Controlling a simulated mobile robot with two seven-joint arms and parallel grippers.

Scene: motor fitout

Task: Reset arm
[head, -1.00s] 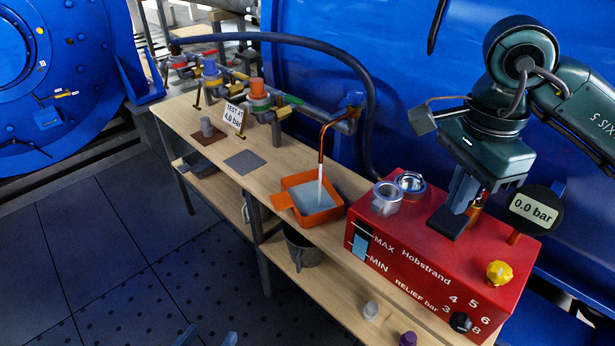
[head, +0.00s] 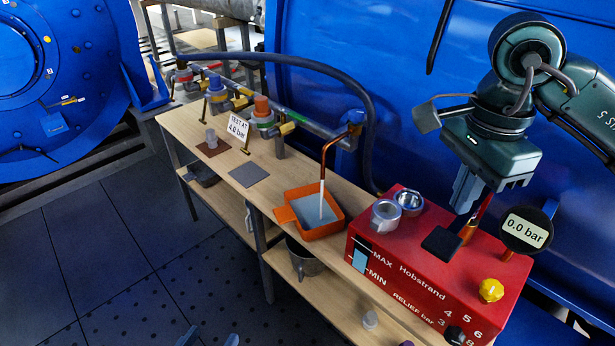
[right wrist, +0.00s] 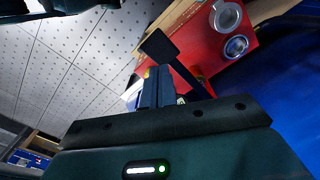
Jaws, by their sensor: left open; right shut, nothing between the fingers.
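My right gripper (head: 463,207) is shut and empty, pointing down above the red pump box (head: 400,262). Its blue-grey fingers also show in the right wrist view (right wrist: 158,88). The pump's lever ends in a flat black paddle (head: 442,244). The paddle is just below and left of the fingertips, and a gap shows between them. In the right wrist view the black paddle (right wrist: 158,45) stands beyond the fingers. My left gripper (head: 208,338) shows only as two separated fingertips at the bottom edge, open and empty, over the floor.
The gauge (head: 525,232) reads 0.0 bar, beside a yellow knob (head: 491,290). Two metal cups (head: 385,215) stand on the box. An orange tray (head: 325,232) of liquid sits on the bench under a copper pipe (head: 325,160). Pipework lines the back; floor at left is clear.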

